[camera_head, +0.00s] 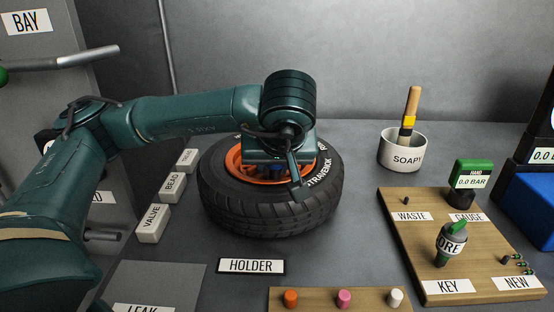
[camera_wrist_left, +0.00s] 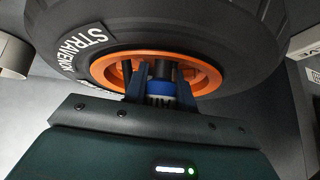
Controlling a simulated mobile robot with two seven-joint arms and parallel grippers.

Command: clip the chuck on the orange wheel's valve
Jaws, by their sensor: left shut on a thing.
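The orange wheel lies flat on the grey bench: a black tyre (camera_head: 270,222) around an orange rim (camera_head: 234,160). The rim also shows in the left wrist view (camera_wrist_left: 205,77). My left gripper (camera_head: 276,172) reaches over the wheel from the left and points down at the rim. In the left wrist view my left gripper (camera_wrist_left: 160,90) is shut on the chuck (camera_wrist_left: 160,87), a blue collar with a dark body, held over the rim opening. I cannot tell whether the chuck touches the valve; the valve is not clearly visible. My right gripper is not in view.
Blocks marked VALVE (camera_head: 152,223) and BEAD (camera_head: 173,187) stand left of the wheel. A SOAPY pot (camera_head: 402,152) with a brush stands back right. A wooden board (camera_head: 410,255) holds tools and a gauge (camera_head: 470,178). A cap strip (camera_head: 318,301) lies in front.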

